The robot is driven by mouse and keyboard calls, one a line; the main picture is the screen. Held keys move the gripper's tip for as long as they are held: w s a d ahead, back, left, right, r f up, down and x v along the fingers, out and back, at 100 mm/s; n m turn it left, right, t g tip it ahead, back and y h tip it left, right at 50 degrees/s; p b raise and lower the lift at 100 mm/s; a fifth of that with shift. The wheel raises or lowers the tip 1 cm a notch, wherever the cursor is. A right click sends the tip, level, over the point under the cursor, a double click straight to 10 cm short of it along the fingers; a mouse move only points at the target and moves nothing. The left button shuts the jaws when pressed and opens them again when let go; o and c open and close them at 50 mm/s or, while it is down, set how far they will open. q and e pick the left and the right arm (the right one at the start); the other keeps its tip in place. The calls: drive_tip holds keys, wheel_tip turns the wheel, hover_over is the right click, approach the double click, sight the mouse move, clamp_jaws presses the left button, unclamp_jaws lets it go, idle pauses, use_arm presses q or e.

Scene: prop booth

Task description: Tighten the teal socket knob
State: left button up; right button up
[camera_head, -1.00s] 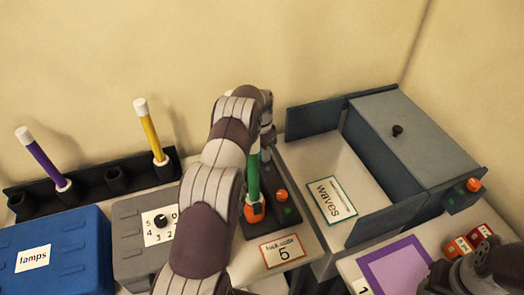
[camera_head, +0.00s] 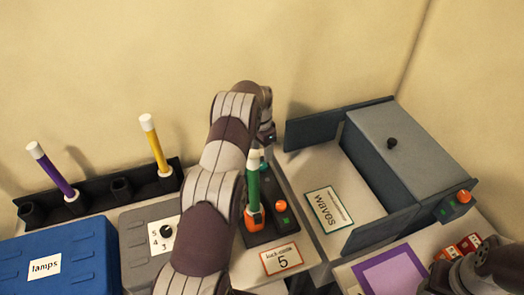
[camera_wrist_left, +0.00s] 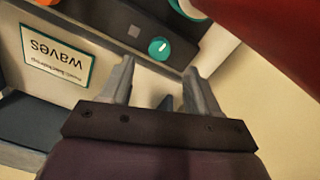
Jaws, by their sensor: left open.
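The teal knob (camera_wrist_left: 158,48), round with a white pointer mark, sits on a dark panel in the left wrist view. It lies just beyond and between the fingertips of my left gripper (camera_wrist_left: 158,72), which is open and empty. Another teal ring (camera_wrist_left: 178,8) around something white is cut off at the top. In the head view my left gripper (camera_head: 268,136) is above the far end of the dark panel (camera_head: 258,239), partly hidden by my arm. The green rod (camera_head: 252,188) stands in an orange socket (camera_head: 254,218) there. My right gripper (camera_head: 478,272) is partly visible at bottom right; its jaws are unclear.
An orange knob (camera_head: 281,205) is beside the green rod. To the right stand the "waves" tray (camera_head: 335,165) and a grey box (camera_head: 415,140). To the left are a grey dial box (camera_head: 140,245), a blue "lamps" box (camera_head: 75,265) and a rack (camera_head: 95,190) with purple and yellow rods.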

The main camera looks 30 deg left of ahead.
use_arm(q)
wheel_tip(320, 180, up, 6)
drive_tip(key=p, duration=0.4)
use_arm(e)
wheel_tip(320, 180, up, 6)
drive_tip(key=shift+r, duration=0.2)
use_arm(q)
drive_tip(key=shift+a, duration=0.1)
use_arm(e)
drive_tip(key=shift+f, duration=0.2)
